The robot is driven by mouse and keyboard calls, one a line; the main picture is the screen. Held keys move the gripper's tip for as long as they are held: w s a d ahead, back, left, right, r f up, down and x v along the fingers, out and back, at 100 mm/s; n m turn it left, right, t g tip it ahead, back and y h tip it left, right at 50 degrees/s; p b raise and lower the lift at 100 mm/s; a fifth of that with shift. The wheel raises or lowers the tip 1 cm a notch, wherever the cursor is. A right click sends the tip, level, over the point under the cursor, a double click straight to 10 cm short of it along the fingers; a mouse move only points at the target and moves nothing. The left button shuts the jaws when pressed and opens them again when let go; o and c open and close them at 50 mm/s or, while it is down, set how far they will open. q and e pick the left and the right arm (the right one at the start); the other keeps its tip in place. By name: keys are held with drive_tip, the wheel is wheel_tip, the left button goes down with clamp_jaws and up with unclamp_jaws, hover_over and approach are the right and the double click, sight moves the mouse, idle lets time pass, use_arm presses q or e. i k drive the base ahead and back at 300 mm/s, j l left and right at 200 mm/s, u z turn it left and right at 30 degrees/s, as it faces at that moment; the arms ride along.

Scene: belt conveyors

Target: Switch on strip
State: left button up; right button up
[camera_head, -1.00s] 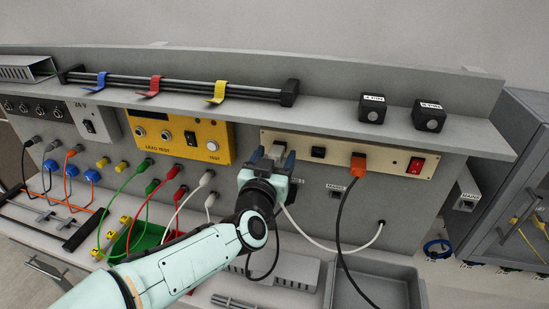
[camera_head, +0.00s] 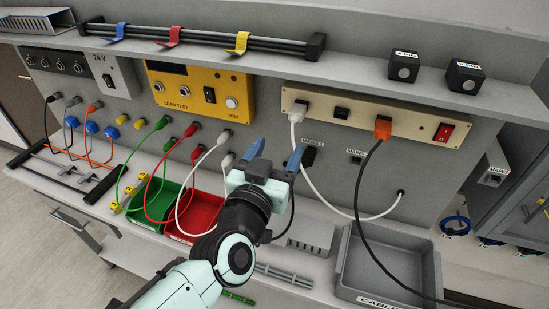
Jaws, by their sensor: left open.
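The strip (camera_head: 366,123) is a long cream panel on the grey back wall, below the shelf. A red switch (camera_head: 443,134) sits at its right end. A white plug (camera_head: 299,108) is in its left socket and an orange plug (camera_head: 382,129) is in its right one, with an empty dark socket between. I cannot tell which way the switch is set. My left gripper (camera_head: 275,151) is open and empty, below and left of the strip's left end, apart from the white plug. My right gripper is out of view.
A yellow lead tester (camera_head: 198,107) is left of the strip. Green (camera_head: 153,203) and red bins (camera_head: 193,221) and a grey cable tray (camera_head: 390,254) stand on the bench. White and black cables hang below the strip. Two black boxes stand on the shelf above.

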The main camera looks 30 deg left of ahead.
sight(444, 134)
drive_tip(key=k+l, duration=0.2)
drive_tip(key=k, duration=0.3)
drive_tip(key=k+l, duration=0.15)
drive_tip(key=k, duration=0.3)
